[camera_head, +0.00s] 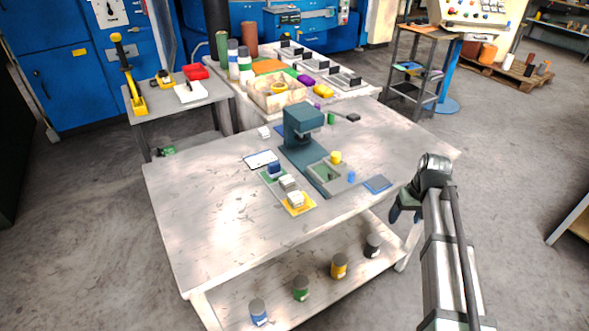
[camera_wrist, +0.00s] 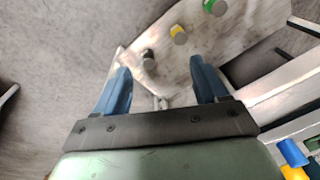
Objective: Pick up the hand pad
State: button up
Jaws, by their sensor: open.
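A small flat blue pad with a grey edge (camera_head: 377,184) lies on the right part of the table near its front edge; it may be the hand pad, but I cannot tell for sure. My gripper (camera_head: 404,210) is just right of the table's right edge, to the right of and apart from this pad. In the wrist view my gripper (camera_wrist: 160,66) is open, its two blue fingers wide apart with nothing between them. The pad does not show in the wrist view.
A teal press (camera_head: 303,125) stands mid-table. Several cans, one black (camera_wrist: 148,58), stand on the lower shelf. The table's left half is clear.

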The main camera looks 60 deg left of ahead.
jog(key=s+a+r+n+y, duration=0.15)
jog(key=s+a+r, duration=0.25)
jog(key=a+r, duration=0.45)
jog(key=s+a+r+n+h, duration=0.1)
jog(key=s+a+r+n, duration=0.1)
jog(key=s+a+r, duration=0.5)
notch_tip(320, 180, up, 4)
jog(key=n+h, duration=0.2)
send_over(274, 163)
notch_tip(274, 163, down, 14)
jog(key=shift+r, duration=0.2)
jog(key=shift+c, duration=0.3)
jog(key=c, duration=1)
jog(key=shift+r, duration=0.1)
notch_tip(274, 163, up, 10)
jog(key=shift+f, duration=0.1)
